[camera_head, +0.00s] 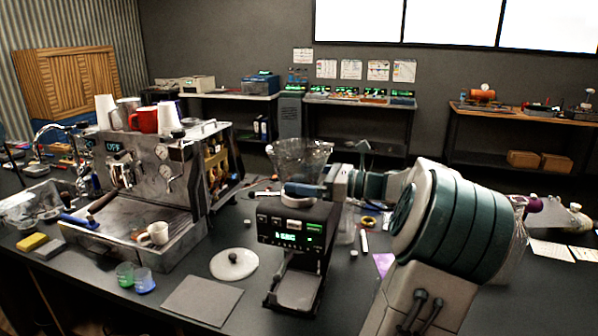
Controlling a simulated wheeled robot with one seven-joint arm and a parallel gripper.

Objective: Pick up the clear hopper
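The clear hopper (300,155) is a see-through, wide-mouthed funnel. It is upright over the top of the black grinder (293,228), which has a lit green display. A pale ring shows at the grinder's top, below the hopper. My gripper (311,189) reaches in from the right at the hopper's lower part, close above the grinder. The fingers are small and partly hidden, so I cannot tell whether they are open or shut on the hopper. I also cannot tell whether the hopper rests on the grinder.
A white round lid with a dark knob (234,264) lies left of the grinder, near a grey mat (202,300). The espresso machine (160,180) stands to the left, with cups on top. Green and blue small cups (144,281) are in front. Tools and a purple sheet lie to the right.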

